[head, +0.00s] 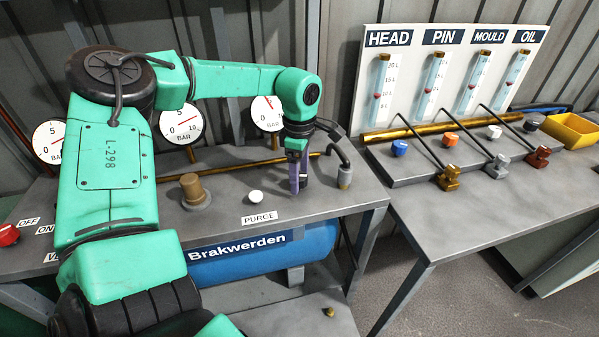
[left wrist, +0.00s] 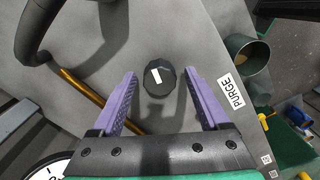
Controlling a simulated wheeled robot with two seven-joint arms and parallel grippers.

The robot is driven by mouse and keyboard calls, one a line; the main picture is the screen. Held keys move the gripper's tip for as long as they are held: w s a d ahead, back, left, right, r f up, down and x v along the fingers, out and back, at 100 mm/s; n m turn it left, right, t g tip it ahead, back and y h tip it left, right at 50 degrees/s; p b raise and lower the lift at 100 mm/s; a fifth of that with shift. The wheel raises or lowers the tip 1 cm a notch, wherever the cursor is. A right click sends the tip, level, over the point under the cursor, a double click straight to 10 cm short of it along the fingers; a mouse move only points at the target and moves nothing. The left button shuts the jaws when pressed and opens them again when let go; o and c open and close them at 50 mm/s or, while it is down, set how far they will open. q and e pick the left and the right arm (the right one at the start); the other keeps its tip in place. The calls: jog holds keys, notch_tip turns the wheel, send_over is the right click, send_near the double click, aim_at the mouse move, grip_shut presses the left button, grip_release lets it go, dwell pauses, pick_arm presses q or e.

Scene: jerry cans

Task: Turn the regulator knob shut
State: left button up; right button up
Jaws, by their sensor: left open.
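The regulator knob, dark and many-sided with a white mark (left wrist: 160,79), shows in the left wrist view on the grey bench top. It lies between the two purple fingers of my left gripper (left wrist: 162,85), near their tips, with a gap visible on each side. In the head view my left gripper (head: 298,186) points down at the bench, right of the PURGE label (head: 259,217). There its fingers mostly hide the knob. The gripper is open and empty. I cannot tell exactly how far the fingertips reach down beside the knob. My right gripper is not in view.
A black hose (head: 338,150) bends down close to the right of the gripper. A white cap (head: 255,197) and a brass fitting (head: 194,190) stand to the left. Pressure gauges (head: 267,113) stand behind. A second table (head: 450,215) with flow tubes is at the right.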

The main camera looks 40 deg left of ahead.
pick_arm(q)
jog(key=shift+c, duration=1.2)
grip_shut()
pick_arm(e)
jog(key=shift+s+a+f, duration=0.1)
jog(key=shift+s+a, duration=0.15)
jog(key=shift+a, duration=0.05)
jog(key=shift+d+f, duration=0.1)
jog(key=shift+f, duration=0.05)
